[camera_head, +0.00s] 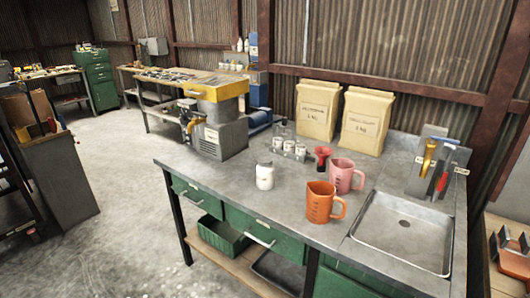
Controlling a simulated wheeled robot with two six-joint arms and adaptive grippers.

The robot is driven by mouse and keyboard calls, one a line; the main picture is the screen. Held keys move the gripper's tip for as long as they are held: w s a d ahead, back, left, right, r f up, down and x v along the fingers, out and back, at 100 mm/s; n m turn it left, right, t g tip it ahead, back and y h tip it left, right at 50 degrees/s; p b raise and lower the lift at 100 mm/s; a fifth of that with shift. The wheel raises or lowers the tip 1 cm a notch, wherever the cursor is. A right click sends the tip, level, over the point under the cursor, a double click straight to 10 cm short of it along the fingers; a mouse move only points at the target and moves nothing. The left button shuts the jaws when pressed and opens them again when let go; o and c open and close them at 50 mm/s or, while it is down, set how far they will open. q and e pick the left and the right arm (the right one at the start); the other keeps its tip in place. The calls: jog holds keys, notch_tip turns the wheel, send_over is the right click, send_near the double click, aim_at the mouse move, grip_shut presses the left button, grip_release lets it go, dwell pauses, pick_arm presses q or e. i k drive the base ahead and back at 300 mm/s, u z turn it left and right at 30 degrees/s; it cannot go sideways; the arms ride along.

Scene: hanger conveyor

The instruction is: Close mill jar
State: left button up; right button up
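A small white jar (265,177) stands upright on the grey workbench (215,172), near its front edge. Its top looks greyish; at this size I cannot tell whether a lid sits on it. Behind it several smaller white jars (289,147) stand together in or beside a clear holder. I cannot tell which of these is the mill jar. A grey machine with a yellow top (216,90) stands at the bench's far left end. Neither of my grippers shows in this view.
An orange jug (320,203), a pink jug (343,176) and a red object (322,157) stand right of the white jar. A shallow metal tray (405,225) and a tool stand (437,170) are further right. Two paper bags (318,110) stand behind. The bench's left front is clear.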

aim_at(264, 176)
jog(key=u, duration=0.55)
jog(key=k, duration=0.65)
jog(key=u, duration=0.6)
jog(key=i, duration=1.6)
jog(key=z, duration=1.25)
jog(key=i, duration=0.45)
jog(key=z, duration=0.5)
